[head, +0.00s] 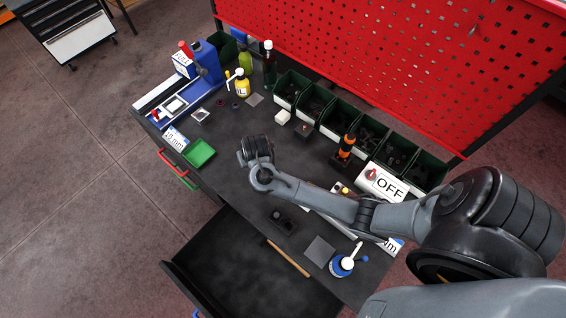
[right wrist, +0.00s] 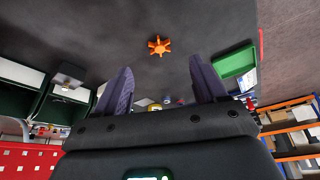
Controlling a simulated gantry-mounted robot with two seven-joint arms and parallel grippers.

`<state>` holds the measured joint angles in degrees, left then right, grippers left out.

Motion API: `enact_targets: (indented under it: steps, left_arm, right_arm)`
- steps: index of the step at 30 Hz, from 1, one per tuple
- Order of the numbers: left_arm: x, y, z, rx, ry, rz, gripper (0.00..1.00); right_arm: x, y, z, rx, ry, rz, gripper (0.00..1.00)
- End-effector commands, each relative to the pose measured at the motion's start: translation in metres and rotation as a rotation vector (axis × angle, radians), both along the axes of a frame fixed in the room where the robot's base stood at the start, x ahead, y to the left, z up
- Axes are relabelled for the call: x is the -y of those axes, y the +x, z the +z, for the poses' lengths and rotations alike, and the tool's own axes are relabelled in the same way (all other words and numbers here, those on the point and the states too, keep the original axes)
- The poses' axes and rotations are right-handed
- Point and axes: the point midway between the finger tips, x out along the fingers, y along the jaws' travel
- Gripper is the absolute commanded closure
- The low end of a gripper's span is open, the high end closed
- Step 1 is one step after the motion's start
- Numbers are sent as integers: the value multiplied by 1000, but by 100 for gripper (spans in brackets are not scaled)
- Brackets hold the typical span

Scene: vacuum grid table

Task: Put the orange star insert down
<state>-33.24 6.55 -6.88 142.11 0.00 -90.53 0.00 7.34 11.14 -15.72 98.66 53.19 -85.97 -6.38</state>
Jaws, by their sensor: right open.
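The orange star insert (right wrist: 159,46) lies on the dark table top (right wrist: 200,25) in the right wrist view, apart from the fingers. I cannot make it out in the head view, where my right arm and gripper cover part of the table. My right gripper (right wrist: 162,82) is open, with its two purple-grey fingers spread wide and nothing between them. In the head view my right gripper (head: 255,150) hangs over the middle of the table. My left gripper is in neither view.
A green tray (head: 199,153) is at the left edge; it also shows in the right wrist view (right wrist: 236,64). A row of dark green bins (head: 338,119) lines the back. An OFF box (head: 382,184) and a blue-and-white bottle (head: 343,264) are at right. An open drawer (head: 235,265) juts out in front.

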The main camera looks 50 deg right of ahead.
Motion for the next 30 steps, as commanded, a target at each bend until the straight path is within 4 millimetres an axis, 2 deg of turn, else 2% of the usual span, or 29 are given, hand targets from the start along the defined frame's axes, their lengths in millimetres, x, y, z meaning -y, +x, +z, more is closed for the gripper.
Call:
enact_targets:
  steps: [4, 8, 12, 15, 18, 23, 30]
  left_arm:
    - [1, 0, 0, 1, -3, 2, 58]
    - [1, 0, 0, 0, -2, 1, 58]
    - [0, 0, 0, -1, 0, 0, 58]
    - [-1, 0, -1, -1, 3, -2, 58]
    - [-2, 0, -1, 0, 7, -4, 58]
    - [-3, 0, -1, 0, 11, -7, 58]
    - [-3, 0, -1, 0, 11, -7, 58]
  right_arm:
    - [-25, -41, -7, -29, 22, 143, 29]
    - [-50, -91, -2, -50, 33, 314, 29]
    - [-70, -145, 14, -66, 26, 482, 29]
    - [-79, -177, 28, -71, 12, 575, 29]
    - [-85, -200, 40, -78, -4, 644, 29]
    - [-88, -217, 51, -80, -19, 697, 29]
    - [-89, -218, 52, -81, -21, 705, 29]
